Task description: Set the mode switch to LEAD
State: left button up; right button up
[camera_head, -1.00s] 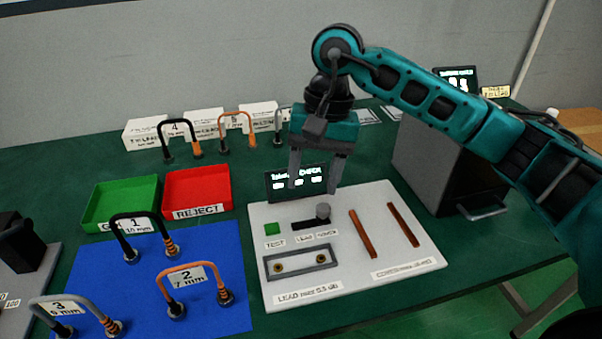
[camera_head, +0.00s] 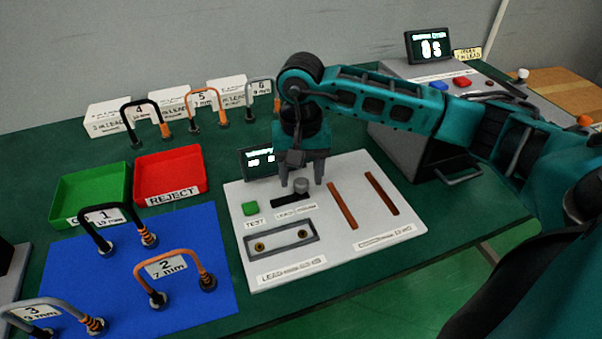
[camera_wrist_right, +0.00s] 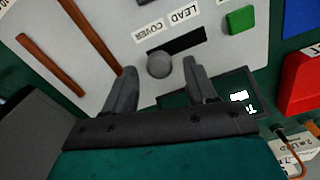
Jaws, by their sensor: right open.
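The mode switch is a grey round knob (camera_head: 301,186) at the right end of a black slot (camera_head: 284,201) on the white panel (camera_head: 350,170). In the right wrist view the knob (camera_wrist_right: 159,65) sits at the COVER label (camera_wrist_right: 149,34) end of the slot (camera_wrist_right: 188,44). The LEAD label (camera_wrist_right: 180,16) is by the slot's other part. My right gripper (camera_head: 301,182) points down over the knob, open, with one finger on either side. In the wrist view the fingertips (camera_wrist_right: 160,68) flank the knob with gaps visible. My left gripper is not in view.
A green TEST button (camera_head: 250,209) is left of the slot, and a small display (camera_head: 258,161) stands behind it. A framed plate with two contacts (camera_head: 282,240) lies in front. Two brown strips (camera_head: 342,205) are to the right. A red REJECT tray (camera_head: 170,175) stands left.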

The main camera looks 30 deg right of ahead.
jog(key=shift+f, duration=0.45)
jog(key=shift+c, duration=0.2)
grip_shut()
